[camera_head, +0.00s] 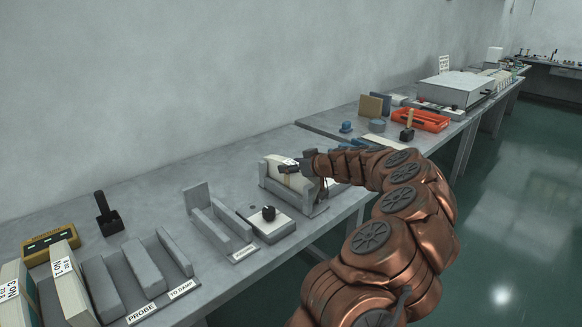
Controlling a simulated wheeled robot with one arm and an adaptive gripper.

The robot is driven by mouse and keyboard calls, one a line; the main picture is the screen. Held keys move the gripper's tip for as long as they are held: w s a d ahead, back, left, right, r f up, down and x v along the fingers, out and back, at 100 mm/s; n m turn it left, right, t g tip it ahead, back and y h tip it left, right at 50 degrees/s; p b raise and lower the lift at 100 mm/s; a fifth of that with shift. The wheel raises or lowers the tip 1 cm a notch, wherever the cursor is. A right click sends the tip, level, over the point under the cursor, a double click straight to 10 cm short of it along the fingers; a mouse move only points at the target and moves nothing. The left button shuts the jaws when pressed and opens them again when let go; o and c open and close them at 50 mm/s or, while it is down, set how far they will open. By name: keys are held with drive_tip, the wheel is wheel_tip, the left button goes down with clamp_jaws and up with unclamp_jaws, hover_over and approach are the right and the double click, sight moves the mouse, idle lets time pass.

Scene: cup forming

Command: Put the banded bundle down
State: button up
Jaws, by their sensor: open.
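The gripper is open.
Labelled blocks (70,285) stand in slots at the front left. A yellow device (51,243) and a black stand (108,219) sit behind. An orange tray (420,120) lies farther right.

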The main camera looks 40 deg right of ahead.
drive_tip(key=shift+r, duration=0.2)
drive_tip(key=b+v, duration=0.1)
drive_tip(key=v, duration=1.1)
drive_tip(key=w+a+r+n+g+y, duration=0.1)
drive_tip(key=w+a+n+g+y, duration=0.2)
drive_tip(key=a, duration=1)
drive_tip(key=s+a+f+n+g+y, duration=0.1)
drive_tip(key=s+a+f+g+y, duration=0.15)
drive_tip(key=a, duration=1.05)
drive_tip(key=s+a+f+g+y, duration=0.1)
drive_tip(key=s+a+g, duration=0.15)
drive_tip(key=a, duration=1.05)
drive_tip(key=s+a+f+g+h, duration=0.2)
drive_tip(key=s+a+f+g, duration=0.2)
drive_tip(key=s+a, duration=0.4)
drive_tip(key=s+d+f+m+g+h, duration=0.1)
drive_tip(key=s+f+m+g+h, duration=0.1)
drive_tip(key=s, duration=0.7)
drive_tip(key=s+d+f+m+g+h, duration=0.1)
drive_tip(key=s+d+f+g+h, duration=0.1)
drive_tip(key=s, duration=0.7)
drive_tip(key=shift+s+f+m, duration=0.3)
drive_tip(key=shift+f+m, duration=0.1)
drive_tip(key=shift+f, duration=0.35)
